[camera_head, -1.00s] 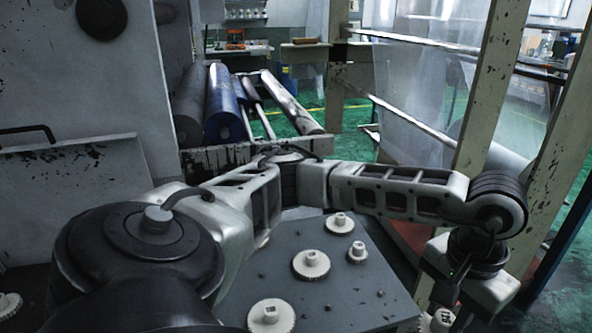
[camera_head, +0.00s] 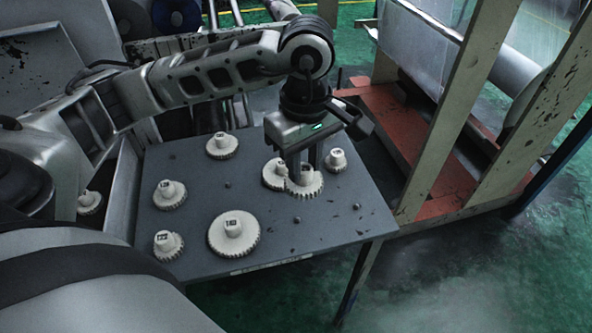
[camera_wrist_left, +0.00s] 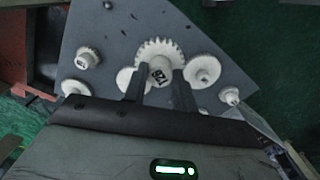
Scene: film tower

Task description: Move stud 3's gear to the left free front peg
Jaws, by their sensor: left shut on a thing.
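My left gripper (camera_head: 305,175) points down over the plate and is shut on a white toothed gear (camera_head: 306,190), gripping its hub. In the left wrist view the hub of this held gear (camera_wrist_left: 159,50) sits between the two fingers (camera_wrist_left: 158,90); its mark is hard to read. The held gear overlaps a neighbouring white gear (camera_head: 271,176) in the head view; I cannot tell whether it touches the plate. Small dark bare pegs show at the plate's front (camera_head: 297,220), right (camera_head: 357,206) and left (camera_head: 228,185). Which gear belongs to stud 3 is not readable. My right gripper is out of view.
The grey plate (camera_head: 330,235) also holds a large gear (camera_head: 234,236), two gears at left (camera_head: 170,194) (camera_head: 168,245), one at the back (camera_head: 222,146) and a small one (camera_head: 336,160) right of my gripper. A pale frame post (camera_head: 440,130) stands to the right.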

